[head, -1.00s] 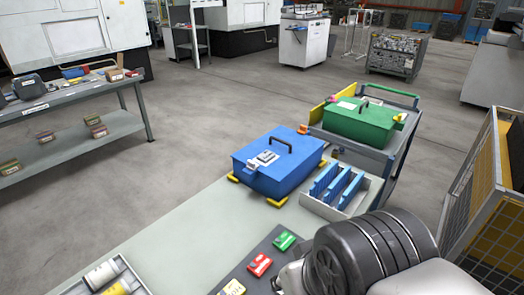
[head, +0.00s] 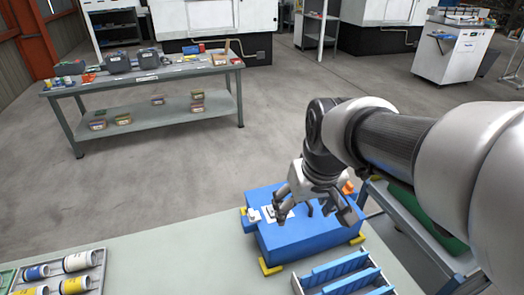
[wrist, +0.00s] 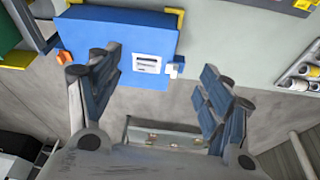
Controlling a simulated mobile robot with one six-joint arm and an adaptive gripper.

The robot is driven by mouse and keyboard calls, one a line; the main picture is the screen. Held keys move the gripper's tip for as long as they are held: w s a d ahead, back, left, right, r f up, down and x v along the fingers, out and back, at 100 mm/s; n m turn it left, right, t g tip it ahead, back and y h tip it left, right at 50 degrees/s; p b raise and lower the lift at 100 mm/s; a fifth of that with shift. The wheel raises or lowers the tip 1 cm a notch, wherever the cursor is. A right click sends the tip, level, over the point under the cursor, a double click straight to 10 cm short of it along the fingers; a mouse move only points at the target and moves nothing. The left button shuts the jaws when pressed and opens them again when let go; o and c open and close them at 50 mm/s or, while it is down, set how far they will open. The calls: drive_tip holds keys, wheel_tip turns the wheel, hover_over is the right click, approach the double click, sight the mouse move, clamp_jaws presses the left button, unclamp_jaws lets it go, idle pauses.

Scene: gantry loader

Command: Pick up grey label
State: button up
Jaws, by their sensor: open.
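A pale grey-white label (head: 269,213) with a dark line lies on the lid of the blue box (head: 290,239), near one edge. In the wrist view the label (wrist: 148,63) is in plain sight between the fingers' directions, and the blue box (wrist: 110,34) fills the upper left. My gripper (head: 314,206) is over the blue box, its fingers wide apart and empty. It also shows in the wrist view (wrist: 160,84). The label lies beyond the fingertips, apart from them.
Yellow corner blocks (head: 270,267) sit around the box on the pale table (head: 180,262). A tray with blue dividers (head: 345,276) stands in front of the box. A rack of cylinders (head: 62,272) is at the left. A green box (head: 428,215) is at the right, partly behind my arm.

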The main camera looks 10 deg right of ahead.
drive_tip(key=shift+o, duration=0.6)
drive_tip(key=w+p, duration=0.4)
drive_tip(key=w, duration=0.6)
drive_tip(key=shift+w+d+f+n+g, duration=0.2)
drive_tip(key=shift+f+n+g, duration=0.1)
drive_tip(key=shift+f+g, duration=0.1)
drive_tip(key=w+f+p, duration=0.5)
drive_tip(key=w+f, duration=0.2)
drive_tip(key=w, duration=0.2)
drive_tip(key=shift+n+g, duration=0.4)
drive_tip(key=shift+g, duration=0.1)
drive_tip(key=f, duration=0.4)
drive_tip(key=w+f+b, duration=0.1)
drive_tip(key=f, duration=0.7)
drive_tip(key=shift+w+b, duration=0.25)
drive_tip(key=shift+b, duration=0.1)
drive_tip(key=f, duration=0.1)
drive_tip(key=w+f, duration=0.1)
drive_tip(key=f, duration=0.3)
drive_tip(key=shift+w+a+f+b, duration=0.2)
drive_tip(key=shift+w+a+b, duration=0.05)
drive_tip(key=shift+b, duration=0.15)
drive_tip(key=shift+c, duration=0.3)
drive_tip(key=c, duration=1)
drive_tip(key=shift+r, duration=0.15)
